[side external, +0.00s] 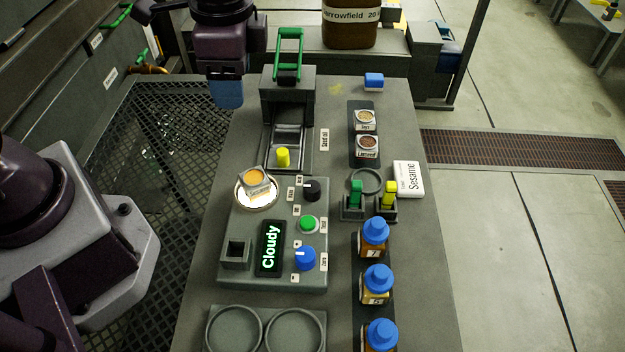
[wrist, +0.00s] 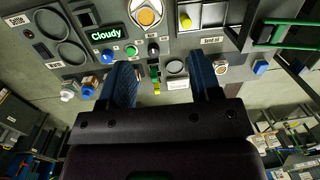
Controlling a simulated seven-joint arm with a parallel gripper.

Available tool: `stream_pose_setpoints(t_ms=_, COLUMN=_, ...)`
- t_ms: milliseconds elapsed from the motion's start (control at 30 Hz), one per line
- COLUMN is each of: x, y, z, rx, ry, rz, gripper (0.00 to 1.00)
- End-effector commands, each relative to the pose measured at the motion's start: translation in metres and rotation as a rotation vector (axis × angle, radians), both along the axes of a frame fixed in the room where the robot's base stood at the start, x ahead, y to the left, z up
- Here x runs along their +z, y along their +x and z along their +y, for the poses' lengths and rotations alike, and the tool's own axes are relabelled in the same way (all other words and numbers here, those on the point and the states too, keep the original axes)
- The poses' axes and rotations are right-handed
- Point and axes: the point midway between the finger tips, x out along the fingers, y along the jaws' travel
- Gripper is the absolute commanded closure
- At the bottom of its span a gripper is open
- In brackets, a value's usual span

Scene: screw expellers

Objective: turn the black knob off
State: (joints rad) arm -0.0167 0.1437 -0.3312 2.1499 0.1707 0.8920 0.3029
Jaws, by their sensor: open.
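The black knob (side external: 312,190) sits on the upper right of the grey control panel (side external: 215,275). Small white labels stand to its left and above it; I cannot read its setting for certain. In the wrist view the black knob (wrist: 153,48) shows beyond and between my fingers. My gripper (side external: 228,94) hangs above the back left of the table, left of the grey press, well apart from the knob. In the wrist view my gripper (wrist: 163,75) has its two blue fingers spread wide with nothing held between them.
Beside the knob are a green button (side external: 308,224), a blue knob (side external: 305,258), a lit "Cloudy" display (side external: 270,248) and a cup on a glowing disc (side external: 256,182). A press with a green handle (side external: 289,50) stands behind. Blue-capped bottles (side external: 375,238) line the right.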

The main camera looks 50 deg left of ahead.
Motion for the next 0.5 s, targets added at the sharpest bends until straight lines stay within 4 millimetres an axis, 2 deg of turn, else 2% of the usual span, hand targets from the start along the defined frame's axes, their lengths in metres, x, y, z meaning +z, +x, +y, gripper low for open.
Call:
stream_pose_setpoints(t_ms=33, x=-0.017, y=0.009, z=-0.013, rx=-0.104, ry=-0.009, rz=0.047, gripper=0.42)
stream_pose_setpoints(t_ms=100, x=-0.034, y=0.019, z=-0.030, rx=-0.253, ry=-0.027, rz=0.088, gripper=0.42)
stream_pose_setpoints(t_ms=300, x=-0.072, y=0.045, z=-0.075, rx=-0.670, ry=-0.104, rz=0.142, gripper=0.42)
stream_pose_setpoints(t_ms=400, x=-0.072, y=0.060, z=-0.089, rx=-0.858, ry=-0.116, rz=0.111, gripper=0.42)
stream_pose_setpoints(t_ms=500, x=-0.066, y=0.069, z=-0.090, rx=-0.969, ry=-0.101, rz=0.084, gripper=0.42)
